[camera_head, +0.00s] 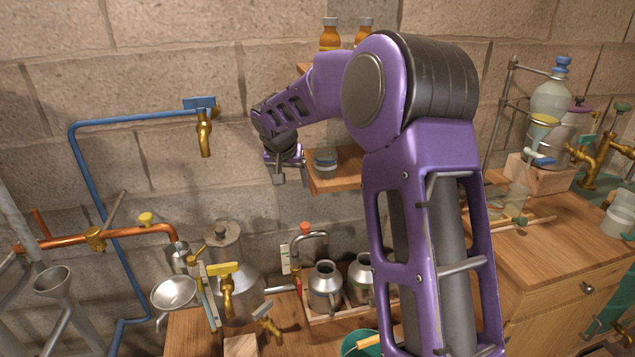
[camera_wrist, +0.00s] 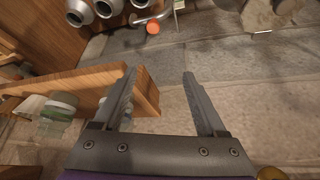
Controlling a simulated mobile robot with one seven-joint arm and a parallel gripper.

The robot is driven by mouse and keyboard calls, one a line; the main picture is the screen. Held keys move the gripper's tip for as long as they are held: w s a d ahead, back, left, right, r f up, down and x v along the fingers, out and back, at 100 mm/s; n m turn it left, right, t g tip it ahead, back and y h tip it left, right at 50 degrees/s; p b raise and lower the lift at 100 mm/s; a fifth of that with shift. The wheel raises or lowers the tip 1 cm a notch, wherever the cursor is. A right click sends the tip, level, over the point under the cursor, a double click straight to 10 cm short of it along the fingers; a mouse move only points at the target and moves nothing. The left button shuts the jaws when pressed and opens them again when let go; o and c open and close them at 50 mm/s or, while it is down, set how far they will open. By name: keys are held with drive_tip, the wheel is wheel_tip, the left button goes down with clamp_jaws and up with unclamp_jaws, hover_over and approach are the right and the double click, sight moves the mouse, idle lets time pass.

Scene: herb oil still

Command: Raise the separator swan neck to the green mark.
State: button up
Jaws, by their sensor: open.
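The separator swan neck (camera_head: 322,236) is a grey curved metal pipe with an orange-red knob (camera_head: 305,228) by its bend. It stands low against the wall behind the metal cans. A pale card (camera_head: 285,259) with small markings is beside it; I cannot make out the green mark clearly. In the wrist view the orange knob (camera_wrist: 152,28), the swan neck (camera_wrist: 150,17) and the card (camera_wrist: 179,6) show at the top edge, beyond the fingertips. My gripper (camera_head: 291,176) is open and empty, above the swan neck and apart from it.
A wooden shelf (camera_head: 335,184) with a jar (camera_head: 325,157) is close right of my gripper. Metal cans (camera_head: 324,284) stand in a wooden tray below. A brass tap (camera_head: 204,137) on a blue pipe (camera_head: 130,121) is to the left. The wall between is bare.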

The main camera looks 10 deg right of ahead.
wheel_tip(320, 180, down, 2)
drive_tip(key=s+d+g, duration=0.1)
drive_tip(key=d, duration=0.1)
drive_tip(key=b, duration=0.1)
approach(305, 226)
drive_tip(key=shift+m, duration=0.3)
drive_tip(key=x, duration=0.9)
drive_tip(key=shift+w+f, duration=0.1)
drive_tip(key=shift+f, duration=0.05)
clamp_jaws()
